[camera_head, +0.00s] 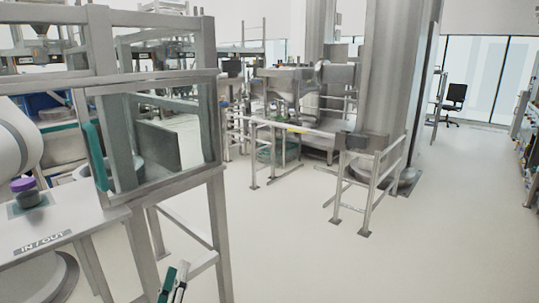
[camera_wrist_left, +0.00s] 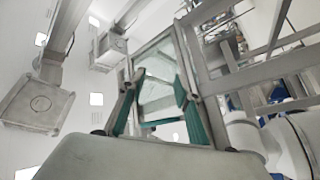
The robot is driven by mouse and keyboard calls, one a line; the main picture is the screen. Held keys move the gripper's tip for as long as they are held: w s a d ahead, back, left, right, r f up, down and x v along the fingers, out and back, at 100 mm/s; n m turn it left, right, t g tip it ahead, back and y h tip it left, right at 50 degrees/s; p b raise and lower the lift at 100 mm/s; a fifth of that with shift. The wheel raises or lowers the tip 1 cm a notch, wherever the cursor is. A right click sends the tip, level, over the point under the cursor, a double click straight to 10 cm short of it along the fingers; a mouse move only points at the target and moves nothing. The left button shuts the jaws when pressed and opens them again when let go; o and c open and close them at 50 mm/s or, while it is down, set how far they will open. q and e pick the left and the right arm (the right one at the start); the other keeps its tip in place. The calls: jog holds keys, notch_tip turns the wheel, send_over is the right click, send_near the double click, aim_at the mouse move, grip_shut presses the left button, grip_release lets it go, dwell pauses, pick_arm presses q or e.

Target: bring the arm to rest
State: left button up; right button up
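My left gripper (camera_head: 172,284) shows at the bottom edge of the head view, below the glass-sided cabinet and away from it. In the left wrist view its two teal-padded fingers (camera_wrist_left: 158,112) stand apart with nothing between them. Only the glass and the ceiling show behind the gap. My left arm is mostly hidden below the head view. My right gripper is in neither view.
A metal-framed glass cabinet (camera_head: 150,190) with a teal handle stands close on the left. Beside it, a ledge marked IN / OUT (camera_head: 75,222) bears a small purple-topped item (camera_head: 24,190). Metal railings (camera_head: 365,185) stand ahead. Open floor (camera_head: 430,240) lies to the right.

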pick_arm(q)
jog(key=s+d+f+m+g+h, duration=0.1)
jog(key=s+f+m+g, duration=0.4)
jog(key=s+f, duration=0.7)
jog(key=s+d+f+m+g+h+p, duration=0.1)
jog(key=s+f+m+g, duration=0.5)
jog(key=s+f, duration=0.7)
notch_tip(320, 180, down, 4)
jog(key=shift+d+r+m, duration=0.1)
jog(key=shift+d+m, duration=0.15)
jog(key=shift+m, duration=0.65)
